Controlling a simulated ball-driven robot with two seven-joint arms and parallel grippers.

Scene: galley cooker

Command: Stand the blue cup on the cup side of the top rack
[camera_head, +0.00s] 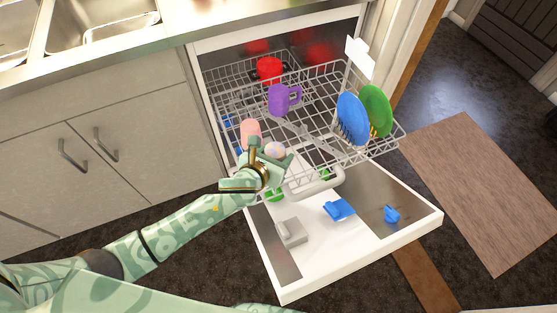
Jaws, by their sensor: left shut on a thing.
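My left gripper (272,162) is at the near left corner of the pulled-out top rack (320,178). It is shut on a small pale, mottled round thing (275,150), partly covered by its fingers; I cannot tell whether this is a cup. A pink cup (251,131) is just behind it on the rack's left side. A purple cup (280,98) and a red cup (268,69) stand farther back. No whole blue cup shows clearly; a small blue patch (239,151) shows beside the pink cup, mostly hidden. My right gripper is out of view.
A blue plate (352,119) and a green plate (377,110) stand on the rack's right side. The open dishwasher door (352,240) lies below, with a grey piece (291,232) and blue pieces (339,209) on it. The counter and sink (100,30) are at the upper left.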

